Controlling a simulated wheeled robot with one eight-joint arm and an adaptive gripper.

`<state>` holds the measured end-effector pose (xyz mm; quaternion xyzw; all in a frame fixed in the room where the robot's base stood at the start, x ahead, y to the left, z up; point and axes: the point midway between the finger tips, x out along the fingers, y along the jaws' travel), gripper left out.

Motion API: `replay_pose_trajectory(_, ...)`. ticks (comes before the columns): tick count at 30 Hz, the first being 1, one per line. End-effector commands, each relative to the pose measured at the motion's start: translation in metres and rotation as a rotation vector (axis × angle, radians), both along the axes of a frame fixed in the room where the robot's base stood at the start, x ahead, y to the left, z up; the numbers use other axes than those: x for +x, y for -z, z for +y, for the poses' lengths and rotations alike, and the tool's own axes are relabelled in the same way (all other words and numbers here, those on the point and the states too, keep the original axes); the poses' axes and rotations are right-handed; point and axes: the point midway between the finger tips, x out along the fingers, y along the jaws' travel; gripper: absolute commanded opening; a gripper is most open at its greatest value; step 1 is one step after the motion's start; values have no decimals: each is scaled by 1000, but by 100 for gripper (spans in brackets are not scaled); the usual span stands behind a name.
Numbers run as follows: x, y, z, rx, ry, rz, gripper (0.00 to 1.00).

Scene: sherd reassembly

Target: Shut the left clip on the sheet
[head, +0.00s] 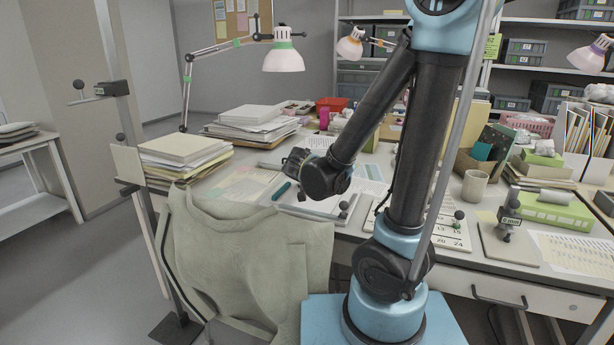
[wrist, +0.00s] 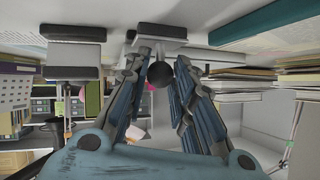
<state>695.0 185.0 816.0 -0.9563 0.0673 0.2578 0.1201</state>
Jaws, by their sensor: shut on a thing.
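In the wrist view, my gripper (wrist: 160,78) is shut on a dark round knob (wrist: 160,73), which sits between its fingertips. The knob is in front of a pale clip block with a dark edge (wrist: 160,31); this seems to be the left clip. A second, similar clip (wrist: 73,50) stands apart at the left of the wrist view. In the head view, the pale board with the sheet (head: 322,207) lies on the desk under my wrist, with a dark-knobbed clip (head: 343,207) at its right. My fingers and the left clip are mostly hidden there, and I cannot tell if its jaw touches the sheet.
Paper stacks (head: 184,150) stand to the left. A calendar card (head: 440,230), a mug (head: 474,186) and a knobbed stand (head: 508,218) are to the right. A green-grey garment (head: 245,250) hangs at the desk's front.

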Motion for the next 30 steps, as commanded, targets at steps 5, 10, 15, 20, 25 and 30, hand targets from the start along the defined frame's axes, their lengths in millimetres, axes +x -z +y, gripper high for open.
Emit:
replay_pose_trajectory(5, -3, 3, -2, -11, 4, -19, 0)
replay_pose_trajectory(10, -3, 3, -2, -14, 4, -27, 0)
replay_pose_trajectory(15, -4, 3, -2, -13, 4, -26, 0)
replay_pose_trajectory(20, -4, 4, -2, -13, 4, -25, 26)
replay_pose_trajectory(25, -3, 3, -1, -12, 3, -26, 44)
replay_pose_trajectory(30, -3, 3, 0, -12, 2, -27, 44)
